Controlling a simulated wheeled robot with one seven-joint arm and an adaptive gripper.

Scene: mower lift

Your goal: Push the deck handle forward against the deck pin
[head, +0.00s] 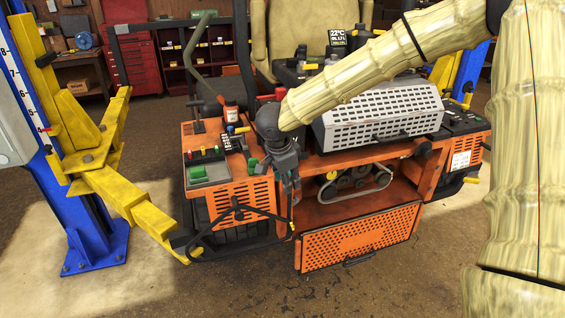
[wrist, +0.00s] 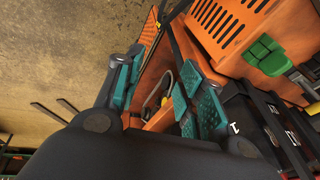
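The orange mower (head: 350,160) stands between blue lift posts. My gripper (head: 288,188) points down at its near side, left of the opening with the belt and pulleys. I see nothing clearly held. A thin black rod (head: 291,212) with a yellow end hangs just below the fingers; I cannot tell whether it is the deck handle or touches them. I cannot pick out the deck pin.
A yellow lift arm (head: 140,205) reaches from the left blue post (head: 90,225) to the mower's front left. An orange perforated panel (head: 360,237) with a black handle is low in front. A white perforated cover (head: 380,113) lies right of my wrist. The near floor is clear.

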